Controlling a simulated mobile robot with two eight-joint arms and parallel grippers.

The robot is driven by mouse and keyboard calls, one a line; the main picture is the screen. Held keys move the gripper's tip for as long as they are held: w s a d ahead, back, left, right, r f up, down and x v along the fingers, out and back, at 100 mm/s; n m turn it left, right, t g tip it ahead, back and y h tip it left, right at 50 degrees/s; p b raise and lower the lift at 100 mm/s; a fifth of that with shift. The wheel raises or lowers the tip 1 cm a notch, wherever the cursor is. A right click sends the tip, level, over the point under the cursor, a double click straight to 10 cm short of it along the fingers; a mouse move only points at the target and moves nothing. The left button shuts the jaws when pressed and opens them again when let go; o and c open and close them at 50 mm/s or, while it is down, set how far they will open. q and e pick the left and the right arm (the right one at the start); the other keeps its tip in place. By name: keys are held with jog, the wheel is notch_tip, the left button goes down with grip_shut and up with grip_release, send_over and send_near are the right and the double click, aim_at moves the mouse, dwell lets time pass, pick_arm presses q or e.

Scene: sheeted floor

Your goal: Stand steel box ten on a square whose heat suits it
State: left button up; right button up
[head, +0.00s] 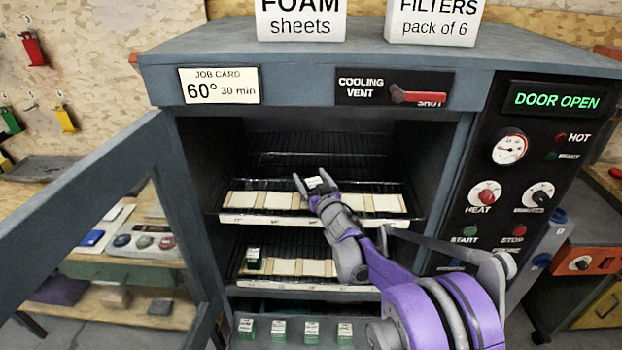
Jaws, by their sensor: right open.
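A small dark box with a white top label (314,182) is on the upper rack of the open oven, between the fingers of my right gripper (314,184). The gripper is open around it; its label is too small to read, and I cannot tell whether the fingers touch it. Pale squares (277,201) line the front of the upper rack, with a marked strip (262,219) whose print is unreadable. Pale squares (318,268) also line the lower rack; a dark box (253,258) stands on its left end. My arm hides part of both rows. My left gripper is out of view.
Several green boxes with white labels (279,330) stand in front below. The oven door (85,210) is swung open on the left. The job card (219,86) reads 60°, 30 min. The cooling vent lever (415,96) points at SHUT. The display (553,100) reads DOOR OPEN.

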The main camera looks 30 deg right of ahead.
jog(key=s+a+b, duration=0.2)
jog(key=s, duration=0.9)
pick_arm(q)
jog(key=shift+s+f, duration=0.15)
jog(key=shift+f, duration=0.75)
pick_arm(e)
jog(key=s+a+f+g+y, duration=0.1)
jog(key=s+a+f+g, duration=0.3)
jog(key=s, duration=0.5)
jog(key=s+a+f+n+g+y, duration=0.1)
jog(key=s+a+f+g, duration=0.3)
jog(key=s+a+f, duration=0.2)
jog(key=s+a+f+g, duration=0.4)
jog(key=s+a+f, duration=0.2)
jog(key=s, duration=0.8)
jog(key=shift+s+a+n+g+y, duration=0.2)
jog(key=shift+a+n+g+y, duration=0.2)
jog(key=shift+a, duration=0.55)
jog(key=shift+f, duration=0.1)
